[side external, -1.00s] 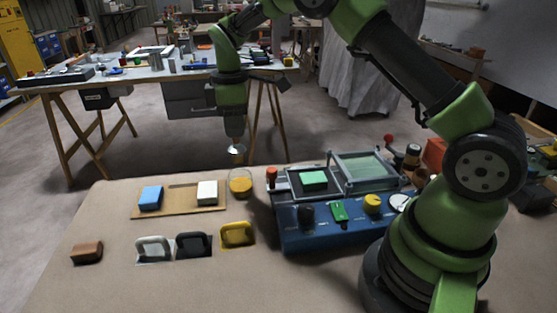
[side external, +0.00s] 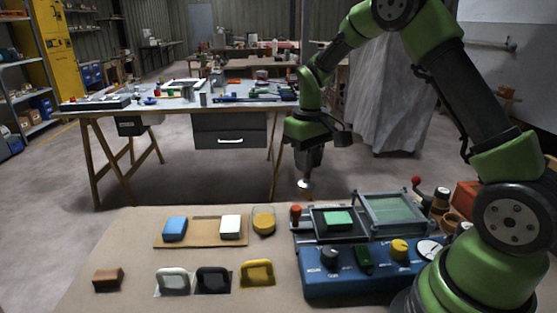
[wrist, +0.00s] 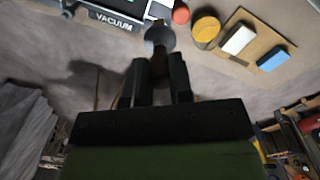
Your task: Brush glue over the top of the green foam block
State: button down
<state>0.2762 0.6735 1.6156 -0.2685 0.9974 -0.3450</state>
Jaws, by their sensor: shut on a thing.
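The green foam block (side external: 338,220) lies flat in the dark frame on top of the blue vacuum machine (side external: 330,285). My gripper (side external: 306,172) is shut on a brush and points down, in the air near the machine's back left corner. The brush's pale round end (side external: 305,185) hangs below the jaws, apart from the block. In the wrist view the brush (wrist: 160,38) sticks out from between the fingers, and the block is not visible. The glue pot (side external: 263,222), with yellow contents, stands left of the machine; it also shows in the wrist view (wrist: 206,29).
A red-topped knob (side external: 296,211) stands at the machine's left edge; a raised glazed frame (side external: 392,210) is beside the block. A brown board (side external: 203,233) holds a blue block (side external: 175,228) and a white block (side external: 231,227). Handled tools (side external: 257,274) and a brown block (side external: 108,279) lie in front.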

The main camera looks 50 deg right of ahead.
jog(key=shift+s+d+f+m, duration=0.4)
jog(key=shift+s+f+m, duration=0.4)
jog(key=shift+m, duration=0.35)
jog(key=shift+s+d+f+m, duration=0.4)
jog(key=shift+s+f+m, duration=0.3)
jog(key=shift+s+m, duration=0.3)
jog(key=shift+s+d+f+m, duration=0.4)
jog(key=shift+s+f+m, duration=0.35)
jog(key=shift+m, duration=0.5)
jog(key=shift+f, duration=0.25)
jog(key=shift+s+d, duration=0.1)
jog(key=shift+s+d, duration=0.95)
jog(key=shift+s+d, duration=0.1)
jog(key=shift+s+d, duration=0.4)
jog(key=shift+w+a, duration=0.55)
